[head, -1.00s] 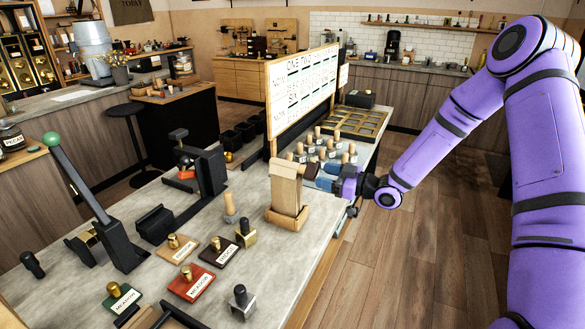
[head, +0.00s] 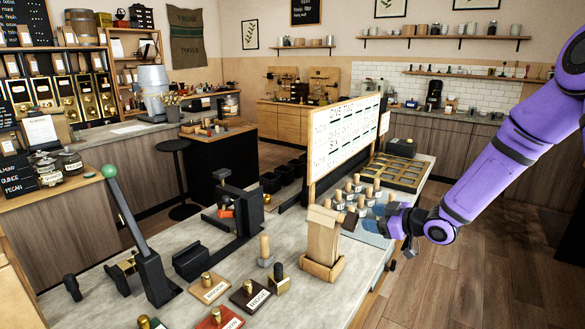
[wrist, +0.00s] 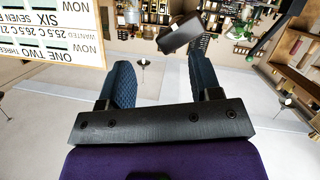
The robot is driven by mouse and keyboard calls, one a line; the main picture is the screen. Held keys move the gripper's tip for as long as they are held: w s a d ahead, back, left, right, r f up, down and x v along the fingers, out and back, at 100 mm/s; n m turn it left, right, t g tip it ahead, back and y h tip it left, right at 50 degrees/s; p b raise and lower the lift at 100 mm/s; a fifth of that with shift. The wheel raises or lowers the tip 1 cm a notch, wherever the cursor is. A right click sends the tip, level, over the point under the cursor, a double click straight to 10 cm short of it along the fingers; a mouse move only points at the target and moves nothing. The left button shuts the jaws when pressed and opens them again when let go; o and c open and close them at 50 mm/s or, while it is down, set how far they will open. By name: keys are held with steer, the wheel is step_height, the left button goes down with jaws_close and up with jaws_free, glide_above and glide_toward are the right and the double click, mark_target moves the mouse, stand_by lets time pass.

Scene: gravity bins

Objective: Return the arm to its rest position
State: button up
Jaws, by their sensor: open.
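My purple arm comes in from the right in the head view. My gripper (head: 370,224) is over the right part of the counter, just right of the paper bag (head: 322,238) in its wooden stand. In the wrist view both dark blue ribbed fingers of my gripper (wrist: 160,72) stand wide apart, with nothing held between them. A dark box (wrist: 181,33) shows beyond the fingertips, apart from them. In the head view the bag and the arm partly hide the fingers.
The counter (head: 225,262) carries a black lever press (head: 150,270), labelled stamps (head: 250,293) and several small wood-topped jars (head: 352,190). A white sign board (head: 345,137) stands behind the gripper and shows upside down in the wrist view (wrist: 50,30). Open floor (head: 480,250) lies right of the counter.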

steer(key=s+d+r+m+g+h, duration=0.1)
steer(key=s+d+r+m+h, duration=0.25)
steer(key=s+r+h, duration=0.45)
steer(key=s+d+r+m+h, duration=0.35)
steer(key=s+r, duration=0.25)
steer(key=r, duration=0.4)
steer(key=s+r+m+g, duration=0.2)
steer(key=s, duration=1)
steer(key=s+a+r+m+g+y, duration=0.1)
steer(key=s+r+m+g, duration=0.1)
steer(key=s, duration=1)
steer(key=shift+s+r+m, duration=0.3)
steer(key=shift+r+m, duration=0.15)
steer(key=shift+m, duration=0.15)
